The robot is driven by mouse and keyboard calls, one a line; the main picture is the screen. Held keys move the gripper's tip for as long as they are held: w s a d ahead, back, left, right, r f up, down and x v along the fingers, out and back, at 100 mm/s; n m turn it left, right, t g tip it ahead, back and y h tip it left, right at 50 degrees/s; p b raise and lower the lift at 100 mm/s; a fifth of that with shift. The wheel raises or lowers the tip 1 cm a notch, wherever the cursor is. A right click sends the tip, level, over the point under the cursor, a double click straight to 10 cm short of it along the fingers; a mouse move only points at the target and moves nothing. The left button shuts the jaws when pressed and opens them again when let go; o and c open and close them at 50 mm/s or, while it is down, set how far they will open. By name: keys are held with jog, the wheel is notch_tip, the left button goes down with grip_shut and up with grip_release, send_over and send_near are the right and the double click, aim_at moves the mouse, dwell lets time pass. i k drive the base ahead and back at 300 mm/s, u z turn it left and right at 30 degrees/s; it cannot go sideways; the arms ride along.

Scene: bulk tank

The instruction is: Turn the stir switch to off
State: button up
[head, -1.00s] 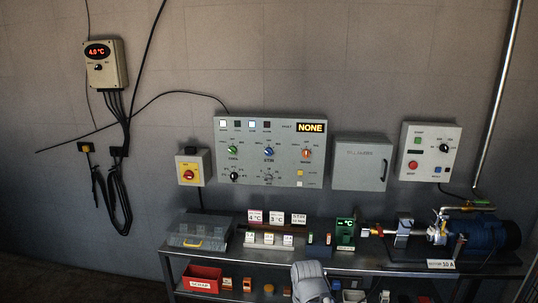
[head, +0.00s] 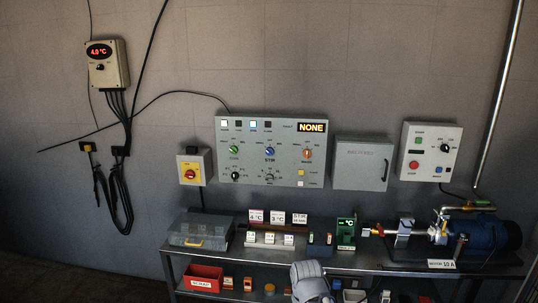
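The stir switch is the blue knob (head: 269,152) in the middle of the upper row on the grey control panel (head: 222,170), with the word STIR under it. Its pointer looks tilted up and to the left, but the position marks around it are too small to read. A green knob (head: 234,149) is to its left and an orange knob (head: 307,154) to its right. The panel display (head: 312,127) reads NONE. My gripper's fingers do not show; only a grey rounded part of my arm shows at the bottom centre, well below the panel and apart from it.
The space before the panel looks clear.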

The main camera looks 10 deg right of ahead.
aim_at(270, 150)
jog(key=k, duration=0.65)
jog(key=z, duration=0.4)
jog(key=i, duration=1.2)
jog(key=u, duration=0.5)
